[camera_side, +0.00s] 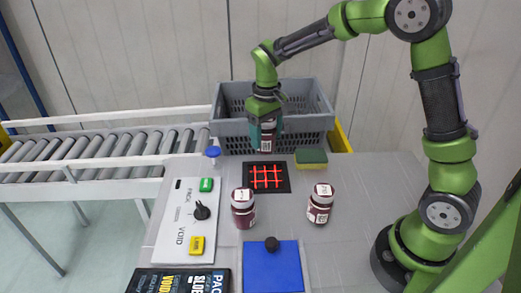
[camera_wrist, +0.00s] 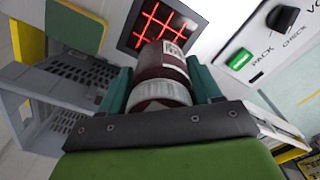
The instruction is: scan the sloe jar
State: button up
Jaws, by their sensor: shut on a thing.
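My gripper (camera_side: 266,128) is shut on a dark red jar (camera_side: 267,144) with a white barcode label, held upright in the air just behind the scanner pad. In the wrist view the jar (camera_wrist: 160,63) sits between the two teal fingers of my gripper (camera_wrist: 163,88). The scanner (camera_side: 266,177) is a black square with a glowing red grid; it also shows beyond the jar in the wrist view (camera_wrist: 158,25). Two similar jars stand on the table, one at left (camera_side: 243,210) and one at right (camera_side: 320,205). I cannot read the fruit names on the labels.
A grey crate (camera_side: 310,122) stands behind the held jar, with a sponge (camera_side: 311,157) before it. A panel (camera_side: 174,225) with a green button, black knob and yellow button lies left. A roller conveyor (camera_side: 90,157) runs left.

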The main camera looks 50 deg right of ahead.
aim_at(266, 152)
jog(key=shift+f, duration=3.2)
jog(key=shift+r, duration=2.3)
